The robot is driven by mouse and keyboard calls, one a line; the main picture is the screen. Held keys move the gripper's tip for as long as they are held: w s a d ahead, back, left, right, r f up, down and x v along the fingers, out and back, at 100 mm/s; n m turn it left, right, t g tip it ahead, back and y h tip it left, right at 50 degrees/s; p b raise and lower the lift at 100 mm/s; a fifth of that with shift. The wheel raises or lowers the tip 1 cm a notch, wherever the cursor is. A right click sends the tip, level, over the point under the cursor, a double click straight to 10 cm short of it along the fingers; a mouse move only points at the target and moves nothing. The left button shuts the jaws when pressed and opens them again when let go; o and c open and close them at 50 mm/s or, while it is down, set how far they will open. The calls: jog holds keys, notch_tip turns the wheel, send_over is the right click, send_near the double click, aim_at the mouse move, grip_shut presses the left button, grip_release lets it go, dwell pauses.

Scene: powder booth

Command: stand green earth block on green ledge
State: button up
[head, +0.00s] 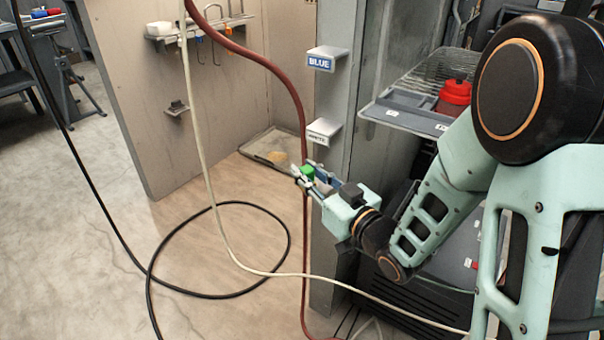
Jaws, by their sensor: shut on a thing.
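My gripper (304,178) is shut on a small green block (308,171), held in the air beside the grey post. The block shows as a bright green piece between the fingers; its lower part is hidden by them. No ledge with a readable green label shows. My gripper and wrist cover part of the post below the white-labelled ledge, so I cannot tell whether a ledge is behind them.
The post carries a ledge labelled BLUE (325,60) and a lower ledge with a white label (322,131). A dark red hose (265,62) and a pale hose (197,130) hang near my gripper. A wire rack holds a red container (454,97). Black cable loops over the floor.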

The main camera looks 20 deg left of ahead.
jog(key=p, duration=0.1)
send_over(321, 185)
jog(key=shift+a+f, duration=0.1)
jog(key=shift+f, duration=0.2)
jog(key=shift+f+b, duration=1.15)
jog(key=shift+f, duration=0.1)
jog(key=shift+f+b, duration=0.25)
jog(key=shift+b, duration=0.15)
dwell(0.3)
jog(key=o, duration=1.1)
